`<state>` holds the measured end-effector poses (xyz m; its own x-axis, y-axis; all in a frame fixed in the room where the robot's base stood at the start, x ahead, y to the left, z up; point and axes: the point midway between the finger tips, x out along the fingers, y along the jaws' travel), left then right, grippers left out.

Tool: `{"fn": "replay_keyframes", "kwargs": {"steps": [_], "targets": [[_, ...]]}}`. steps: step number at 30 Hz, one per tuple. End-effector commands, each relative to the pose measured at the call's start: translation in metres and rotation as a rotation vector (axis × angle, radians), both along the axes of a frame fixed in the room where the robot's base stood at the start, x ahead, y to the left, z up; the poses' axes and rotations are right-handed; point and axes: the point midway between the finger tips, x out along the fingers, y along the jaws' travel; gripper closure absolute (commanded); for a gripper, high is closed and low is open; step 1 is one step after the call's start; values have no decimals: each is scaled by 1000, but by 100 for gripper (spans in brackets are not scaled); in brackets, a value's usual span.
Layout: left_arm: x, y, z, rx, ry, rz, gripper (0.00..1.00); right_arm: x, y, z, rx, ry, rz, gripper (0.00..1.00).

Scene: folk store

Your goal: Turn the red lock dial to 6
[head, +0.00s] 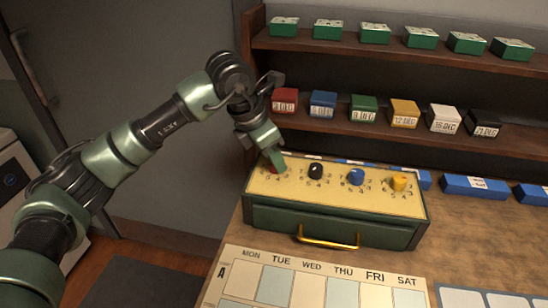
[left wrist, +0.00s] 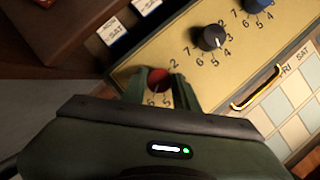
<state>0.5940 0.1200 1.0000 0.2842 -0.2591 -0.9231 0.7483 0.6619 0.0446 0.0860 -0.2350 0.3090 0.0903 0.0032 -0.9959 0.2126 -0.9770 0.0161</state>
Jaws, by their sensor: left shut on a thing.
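The red lock dial (left wrist: 158,79) sits on the yellow top panel (head: 330,197) of a green box (head: 330,226). My left gripper (head: 277,162) comes down on the panel's left end and is shut on the red dial. In the left wrist view its two fingers (left wrist: 164,88) stand on either side of the dial. Some printed numbers around the dial show, such as 2, 5 and 6; the others are hidden by the fingers. The dial's pointer is too small to read. My right gripper is not in view.
Black (head: 315,171), blue (head: 356,177) and yellow (head: 399,182) dials line the same panel to the right. A brass handle (head: 328,239) is on the box front. A weekday chart (head: 320,285) lies before it. Shelves (head: 400,60) with small boxes stand behind.

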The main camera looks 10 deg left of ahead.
Motion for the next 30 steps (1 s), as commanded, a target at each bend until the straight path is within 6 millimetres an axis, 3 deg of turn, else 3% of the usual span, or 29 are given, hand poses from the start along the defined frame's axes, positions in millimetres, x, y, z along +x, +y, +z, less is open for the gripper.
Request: {"fn": "replay_keyframes", "kwargs": {"steps": [5, 6, 8, 20, 30], "targets": [[1, 1, 2, 0, -5, 0, 100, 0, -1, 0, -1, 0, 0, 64], [1, 1, 2, 0, -5, 0, 65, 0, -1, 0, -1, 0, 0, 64], [1, 1, 2, 1, -4, 0, 49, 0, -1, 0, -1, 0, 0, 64], [-1, 2, 6, 0, -3, 0, 49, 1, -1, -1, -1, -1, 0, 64], [-16, 16, 56, 0, -5, 0, 49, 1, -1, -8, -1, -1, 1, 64]]}}
